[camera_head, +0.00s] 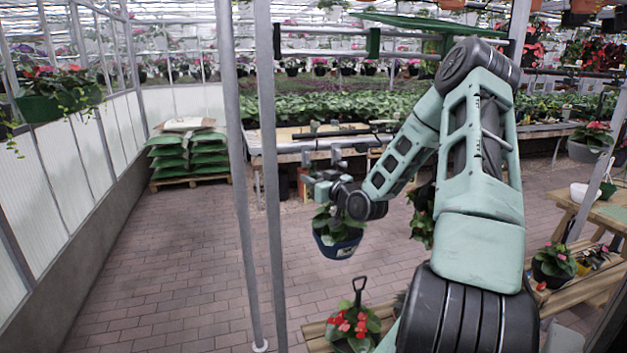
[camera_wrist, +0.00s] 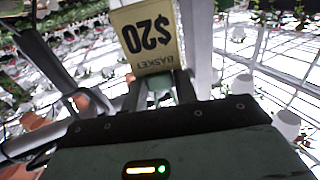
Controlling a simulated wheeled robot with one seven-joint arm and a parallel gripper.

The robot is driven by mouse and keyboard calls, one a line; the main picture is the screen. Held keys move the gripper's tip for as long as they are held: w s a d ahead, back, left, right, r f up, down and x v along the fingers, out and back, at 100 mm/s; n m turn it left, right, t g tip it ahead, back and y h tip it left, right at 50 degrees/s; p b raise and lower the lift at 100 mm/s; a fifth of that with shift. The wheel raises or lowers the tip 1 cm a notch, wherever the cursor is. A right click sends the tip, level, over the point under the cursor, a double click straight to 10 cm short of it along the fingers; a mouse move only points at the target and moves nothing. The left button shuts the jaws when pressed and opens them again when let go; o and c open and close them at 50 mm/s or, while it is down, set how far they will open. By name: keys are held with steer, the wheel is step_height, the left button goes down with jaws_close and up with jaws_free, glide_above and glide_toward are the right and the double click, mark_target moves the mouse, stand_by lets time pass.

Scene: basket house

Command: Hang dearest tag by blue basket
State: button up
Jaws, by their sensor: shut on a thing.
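A yellowish tag (camera_wrist: 146,40) reading "$20 BASKET" appears upside down in the wrist view. My gripper (camera_wrist: 162,88) is shut on it at the tag's lower edge in that view. In the head view my gripper (camera_head: 328,172) is at the end of the outstretched arm, near the middle of the picture. The tag cannot be made out clearly there. The blue basket (camera_head: 338,246), with a leafy plant and a small pale mark on its front, shows just below my gripper. Its hanger and the gap to my gripper are hidden or unclear.
Grey upright poles (camera_head: 268,180) stand left of the blue basket. A wooden bench (camera_head: 330,335) with a red-flowered plant (camera_head: 354,325) is below. Green sacks (camera_head: 190,155) lie stacked at the back left. The brick floor at left is clear.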

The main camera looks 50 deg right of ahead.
steer(key=shift+w+d, duration=0.1)
stand_by(0.3)
steer(key=shift+w+d+b, duration=0.15)
steer(key=shift+w+d, duration=0.2)
steer(key=shift+w, duration=0.2)
steer(key=shift+w+d+b, duration=0.15)
steer(key=shift+w+d, duration=0.15)
steer(key=shift+w, duration=0.2)
steer(key=shift+w, duration=0.15)
steer(key=shift+w+d, duration=0.15)
steer(key=shift+r, duration=0.1)
steer(key=shift+w+d+r+b, duration=0.1)
steer(key=shift+w+b, duration=0.05)
steer(key=shift+b, duration=0.4)
steer(key=shift+f+b, duration=0.55)
steer(key=shift+b, duration=0.1)
steer(key=o, duration=0.8)
